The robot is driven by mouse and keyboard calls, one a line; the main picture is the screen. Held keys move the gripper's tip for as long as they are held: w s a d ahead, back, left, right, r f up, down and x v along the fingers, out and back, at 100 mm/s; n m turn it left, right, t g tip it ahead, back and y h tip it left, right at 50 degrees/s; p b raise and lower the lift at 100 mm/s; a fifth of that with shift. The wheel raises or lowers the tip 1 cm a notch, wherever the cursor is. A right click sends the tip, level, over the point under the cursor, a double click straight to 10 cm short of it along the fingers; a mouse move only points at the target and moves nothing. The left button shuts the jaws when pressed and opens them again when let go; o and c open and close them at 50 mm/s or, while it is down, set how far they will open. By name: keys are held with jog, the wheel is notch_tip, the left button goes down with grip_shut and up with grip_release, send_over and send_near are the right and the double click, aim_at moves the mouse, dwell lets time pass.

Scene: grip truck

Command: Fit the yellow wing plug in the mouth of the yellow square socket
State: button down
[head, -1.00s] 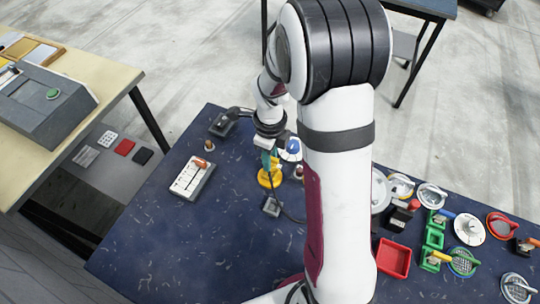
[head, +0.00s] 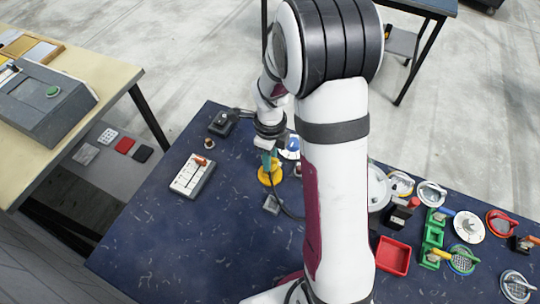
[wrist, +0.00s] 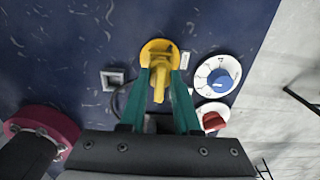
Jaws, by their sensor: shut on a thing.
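My gripper (wrist: 168,100) has two teal fingers, shut on the yellow wing plug (wrist: 159,85). The plug shows between the fingertips in the wrist view. The yellow square socket (wrist: 150,46) appears as a yellow round-edged base on the dark blue table, just beyond and under the plug. Plug and base overlap in the picture, so the mouth is hidden, and I cannot tell whether the plug is in it or above it. In the head view my gripper (head: 268,159) is right over the yellow socket (head: 270,177), and the plug is hard to make out.
A white dial with a blue knob (wrist: 218,78) and a red knob (wrist: 213,119) stand close on the right. A grey square block (wrist: 112,79) is close on the left, with a dark cable near it. A white switch panel (head: 192,176) lies further left.

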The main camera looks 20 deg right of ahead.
jog(key=shift+f, duration=0.15)
jog(key=shift+f, duration=0.3)
jog(key=shift+f, duration=0.45)
dwell(0.9)
jog(key=c, duration=0.5)
grip_release()
jog(key=shift+c, duration=0.2)
jog(key=shift+o, duration=0.2)
jog(key=shift+o, duration=1.4)
